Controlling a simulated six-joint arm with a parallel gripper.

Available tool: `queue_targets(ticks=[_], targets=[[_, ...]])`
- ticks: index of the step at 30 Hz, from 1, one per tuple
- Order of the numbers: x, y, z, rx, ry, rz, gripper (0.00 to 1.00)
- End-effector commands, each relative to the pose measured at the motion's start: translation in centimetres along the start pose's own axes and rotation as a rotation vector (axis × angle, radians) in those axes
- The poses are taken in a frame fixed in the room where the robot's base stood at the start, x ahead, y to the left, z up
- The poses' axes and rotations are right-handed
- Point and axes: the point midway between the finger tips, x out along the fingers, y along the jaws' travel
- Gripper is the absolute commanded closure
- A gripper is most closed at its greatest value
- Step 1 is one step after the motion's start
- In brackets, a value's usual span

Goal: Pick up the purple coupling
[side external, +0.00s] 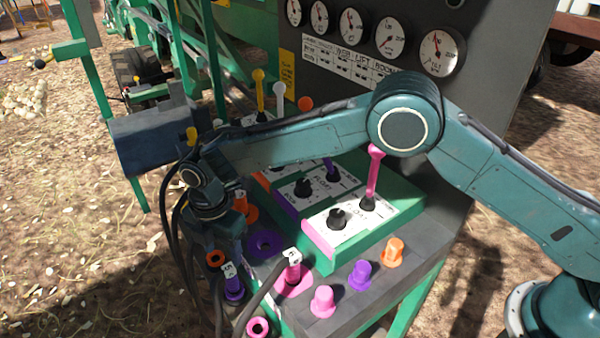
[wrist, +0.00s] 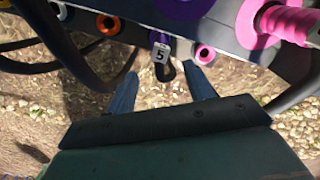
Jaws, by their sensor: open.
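The purple coupling (side external: 234,287), with a white tag marked 5, stands at the panel's front left with a dark hose by it. In the wrist view the tagged coupling (wrist: 159,40) shows at the top centre, beyond my fingertips and roughly in line with the gap between them. My gripper (wrist: 161,84) is open, its two blue-grey fingers spread with nothing between them. They look apart from the coupling. In the side view my wrist is above and behind the coupling, and the fingertips cannot be made out.
A pink coupling (side external: 292,270) with a tag sits to the right, beside a flat purple ring (side external: 264,244). Pink, purple and orange caps line the front edge. Black hoses loop close to my gripper. A lever box (side external: 350,215) stands behind. Straw-covered ground is open at left.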

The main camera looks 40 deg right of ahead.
Motion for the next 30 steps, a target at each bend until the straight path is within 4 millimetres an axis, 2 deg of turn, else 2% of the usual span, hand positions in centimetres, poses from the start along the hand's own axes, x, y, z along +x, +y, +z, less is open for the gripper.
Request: queue_targets(ticks=[3, 10, 23, 30], targets=[[2.0, -0.1, 0.0, 0.001, 0.0, -0.004, 0.47], [4.9, 0.0, 0.0, 0.001, 0.0, -0.001, 0.47], [6.1, 0.0, 0.1, 0.001, 0.0, 0.001, 0.47], [8.3, -0.1, 0.3, 0.002, 0.0, -0.001, 0.47]])
